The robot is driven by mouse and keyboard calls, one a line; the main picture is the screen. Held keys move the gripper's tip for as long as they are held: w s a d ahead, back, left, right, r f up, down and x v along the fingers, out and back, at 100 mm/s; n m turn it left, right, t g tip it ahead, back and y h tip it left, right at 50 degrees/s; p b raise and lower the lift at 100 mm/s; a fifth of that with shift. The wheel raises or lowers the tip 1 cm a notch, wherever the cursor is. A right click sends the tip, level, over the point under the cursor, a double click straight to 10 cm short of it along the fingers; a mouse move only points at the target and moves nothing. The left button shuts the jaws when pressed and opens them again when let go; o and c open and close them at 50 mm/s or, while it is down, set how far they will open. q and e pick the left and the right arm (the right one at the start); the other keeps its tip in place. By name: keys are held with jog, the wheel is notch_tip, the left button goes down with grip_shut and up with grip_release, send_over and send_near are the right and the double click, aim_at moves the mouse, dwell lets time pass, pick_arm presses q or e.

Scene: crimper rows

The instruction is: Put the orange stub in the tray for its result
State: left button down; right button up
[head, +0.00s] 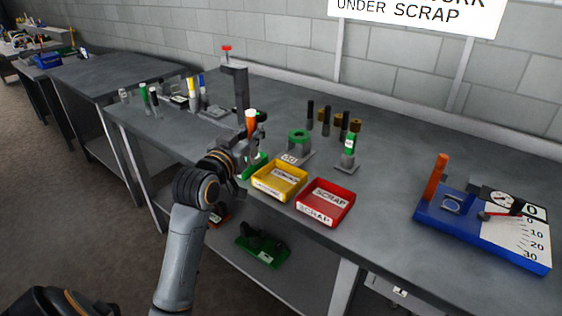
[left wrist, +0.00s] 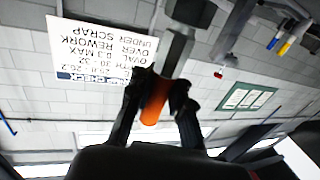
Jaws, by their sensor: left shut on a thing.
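My left gripper (head: 252,134) is shut on the orange stub (head: 251,118), which stands roughly upright between the fingers above the near edge of the bench. The stub also shows orange between the dark fingers in the left wrist view (left wrist: 155,104). The green tray (head: 254,167) is partly hidden behind the gripper. Right of it are the yellow tray (head: 279,193), its label hard to read, and the red tray (head: 324,217), labelled SCRAP. A sign (head: 415,12) with "UNDER SCRAP" is cut off at the top; it shows upside down in the wrist view (left wrist: 102,55). My right gripper is out of view.
A blue-based gauge (head: 432,219) with a dial, a scale and an orange post stands at right. A grey post stand (head: 240,90) rises behind the gripper. A green ring fixture (head: 299,138), a green-topped stub on a stand (head: 349,150) and several dark stubs stand behind the trays.

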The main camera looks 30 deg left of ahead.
pick_arm(q)
jog(key=w+d+f, duration=0.1)
jog(key=w+f, duration=0.1)
jog(key=f, duration=0.1)
jog(key=w+d+f, duration=0.1)
jog(key=w+f, duration=0.1)
jog(key=f, duration=0.1)
jog(key=w+d+f, duration=0.1)
jog(key=w+f, duration=0.2)
jog(key=shift+w+f, duration=0.1)
jog(key=shift+f, duration=0.5)
jog(key=shift+f, duration=0.1)
jog(key=c, duration=1.2)
grip_release()
jog(key=s, duration=0.4)
jog(key=s+d, duration=0.1)
jog(key=s, duration=0.3)
jog(key=s+d+b, duration=0.1)
jog(key=s, duration=0.3)
